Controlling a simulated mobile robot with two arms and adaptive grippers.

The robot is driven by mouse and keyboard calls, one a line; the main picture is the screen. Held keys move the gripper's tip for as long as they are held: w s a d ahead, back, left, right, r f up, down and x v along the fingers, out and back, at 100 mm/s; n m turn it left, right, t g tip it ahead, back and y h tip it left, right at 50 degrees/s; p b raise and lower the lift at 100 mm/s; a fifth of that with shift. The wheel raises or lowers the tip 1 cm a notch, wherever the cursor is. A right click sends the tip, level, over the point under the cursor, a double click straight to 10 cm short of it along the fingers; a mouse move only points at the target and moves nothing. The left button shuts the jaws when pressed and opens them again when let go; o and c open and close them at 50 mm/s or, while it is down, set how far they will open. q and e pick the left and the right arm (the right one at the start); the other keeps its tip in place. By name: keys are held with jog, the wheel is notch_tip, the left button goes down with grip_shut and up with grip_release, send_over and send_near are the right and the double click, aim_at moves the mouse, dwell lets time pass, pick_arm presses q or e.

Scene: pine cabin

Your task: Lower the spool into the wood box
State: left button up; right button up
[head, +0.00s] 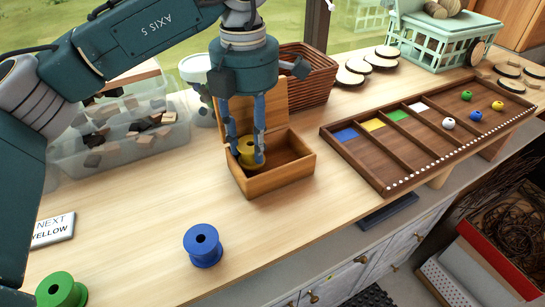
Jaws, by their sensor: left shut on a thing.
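My left gripper (245,155) points down over the open wood box (285,182) and is shut on a yellow spool (246,147). The spool is in the left part of the box's opening, and its lower part is hidden behind the front wall. I cannot tell whether it touches the box floor. The right part of the box is empty, and its lid stands up at the back. A blue spool (203,246) stands on the table nearer to me. A green spool (61,291) stands at the lower left. My right gripper is not in view.
A sign (52,231) reads "NEXT YELLOW". A clear bin (125,140) of wood pieces is left of the box, and a wicker basket (308,75) is behind it. A sectioned tray (440,140) with coloured squares and balls lies to the right. The table front is clear around the blue spool.

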pick_arm(q)
jog(key=o, duration=1.1)
notch_tip(320, 180, up, 12)
jog(key=shift+r, duration=0.1)
